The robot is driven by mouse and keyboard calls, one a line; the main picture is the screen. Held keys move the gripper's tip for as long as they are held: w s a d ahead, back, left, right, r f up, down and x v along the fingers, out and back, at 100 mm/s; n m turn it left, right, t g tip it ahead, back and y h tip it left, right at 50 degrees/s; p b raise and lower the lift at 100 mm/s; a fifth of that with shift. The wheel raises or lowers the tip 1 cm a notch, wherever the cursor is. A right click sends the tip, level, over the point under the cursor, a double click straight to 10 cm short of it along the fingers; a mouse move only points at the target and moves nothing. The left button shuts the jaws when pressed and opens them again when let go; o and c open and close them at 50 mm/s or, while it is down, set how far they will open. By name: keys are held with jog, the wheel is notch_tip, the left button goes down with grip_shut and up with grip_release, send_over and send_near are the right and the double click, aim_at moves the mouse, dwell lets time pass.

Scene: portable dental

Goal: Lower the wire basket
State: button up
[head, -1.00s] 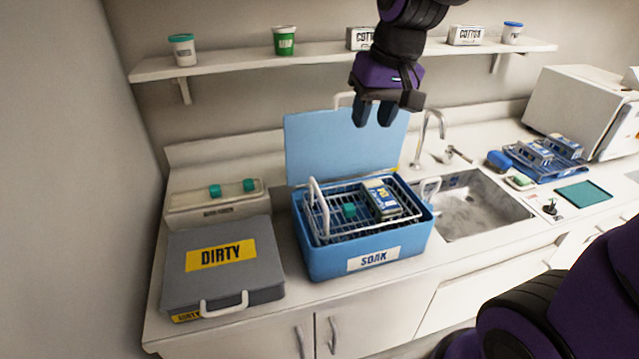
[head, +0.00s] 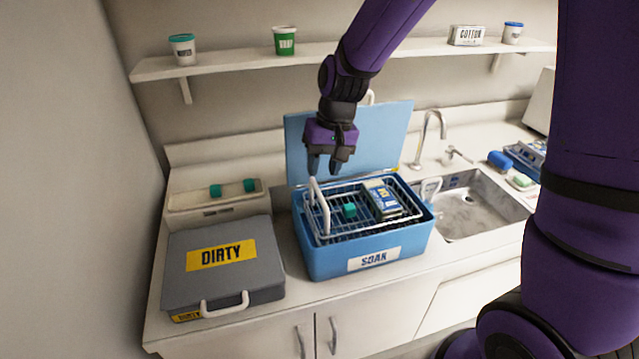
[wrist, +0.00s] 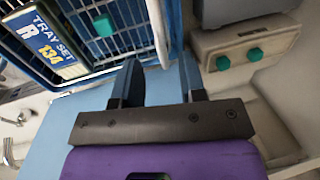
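The wire basket (head: 346,236) sits in the blue SOAK tub (head: 320,262), its upper rim near the tub's rim; how deep its floor lies is hidden. Its white handle (head: 319,207) stands up at the left end. A labelled tray set (head: 382,199) and a small teal block (head: 349,210) are in the basket. My gripper (head: 326,172) is open and empty, just above and behind the handle. In the wrist view, the white handle (wrist: 158,30) shows beyond the gap between the fingertips (wrist: 159,68), and basket wires (wrist: 128,42) show left of it.
The tub's blue lid (head: 385,140) stands open behind it. A closed grey DIRTY case (head: 205,280) is on the left, with a pale box with teal knobs (head: 232,199) behind it. The sink (head: 485,215) is on the right. A shelf (head: 230,63) runs above.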

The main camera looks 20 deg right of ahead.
aim_at(318, 190)
jog(key=shift+a+f, duration=0.25)
jog(key=shift+f, duration=0.95)
jog(key=shift+a+f, duration=0.2)
jog(key=shift+f, duration=0.95)
grip_shut()
